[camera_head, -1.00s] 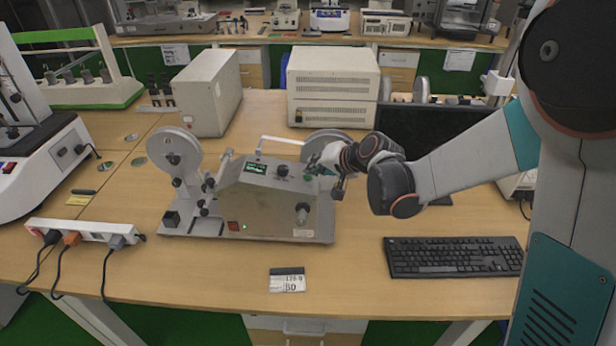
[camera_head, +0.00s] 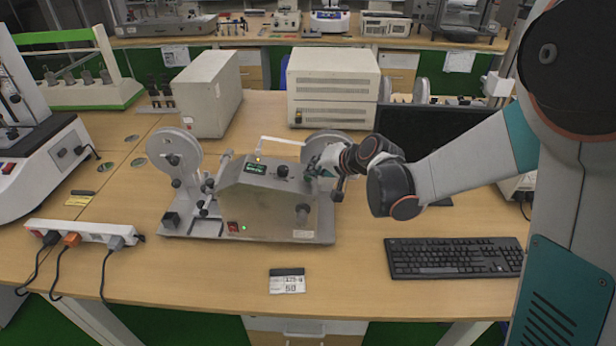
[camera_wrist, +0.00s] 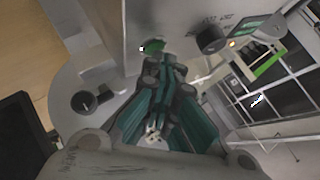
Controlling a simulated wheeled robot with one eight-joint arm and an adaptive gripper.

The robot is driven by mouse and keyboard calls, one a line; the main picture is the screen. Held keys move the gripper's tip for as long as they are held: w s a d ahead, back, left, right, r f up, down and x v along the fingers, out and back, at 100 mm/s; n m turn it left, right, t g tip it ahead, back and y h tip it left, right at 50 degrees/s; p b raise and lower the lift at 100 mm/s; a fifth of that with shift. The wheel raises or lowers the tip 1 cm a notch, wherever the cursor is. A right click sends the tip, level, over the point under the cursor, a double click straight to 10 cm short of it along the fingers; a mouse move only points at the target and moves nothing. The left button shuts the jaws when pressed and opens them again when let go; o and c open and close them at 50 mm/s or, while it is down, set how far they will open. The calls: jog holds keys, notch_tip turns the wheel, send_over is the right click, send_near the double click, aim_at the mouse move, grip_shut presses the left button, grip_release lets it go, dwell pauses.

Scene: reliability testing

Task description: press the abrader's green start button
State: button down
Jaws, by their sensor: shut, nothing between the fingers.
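The abrader (camera_head: 265,213) is a grey bench machine with a wheel at each end, a small green display (camera_head: 256,168) and a black knob (camera_head: 283,171) on its sloped top. My gripper (camera_head: 312,170) is at the right end of that top. In the wrist view my gripper (camera_wrist: 163,68) is shut and empty, with its fingertips at the green start button (camera_wrist: 153,46). The fingertips partly cover the button. I cannot tell whether they touch it. An amber lamp (camera_wrist: 232,44) glows beside the display. In the head view my gripper hides the button.
A black keyboard (camera_head: 455,258) lies right of the abrader, with a dark monitor (camera_head: 425,130) behind it. A power strip (camera_head: 80,231) with plugged cables is at the left. Beige boxes (camera_head: 332,88) stand behind. The table front is clear around a small label card (camera_head: 287,281).

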jog(key=shift+d+r+p, duration=0.1)
jog(key=shift+r+p, duration=0.25)
jog(key=shift+r, duration=0.45)
jog(key=shift+d+r+p, duration=0.2)
jog(key=shift+r+p, duration=0.35)
jog(key=shift+r, duration=0.25)
jog(key=shift+d+r+p, duration=0.15)
jog(key=shift+r+p, duration=0.45)
jog(key=shift+r, duration=0.15)
jog(key=shift+d+r+p, duration=0.2)
jog(key=shift+r+p, duration=0.35)
jog(key=shift+r, duration=0.25)
jog(key=s+d+r+n+h, duration=0.1)
jog(key=s+d+r+h, duration=0.1)
jog(key=s+d+r, duration=0.35)
jog(key=s+d+r+h, duration=0.1)
jog(key=s+d+r, duration=0.15)
jog(key=s, duration=0.65)
jog(key=s+d+f+n+h, duration=0.1)
jog(key=s+d+h, duration=0.1)
jog(key=s+d, duration=0.3)
jog(key=s+d+n+h, duration=0.1)
jog(key=s+d, duration=0.4)
jog(key=s, duration=0.7)
jog(key=shift+f+g+h, duration=0.4)
jog(key=shift+h, duration=0.1)
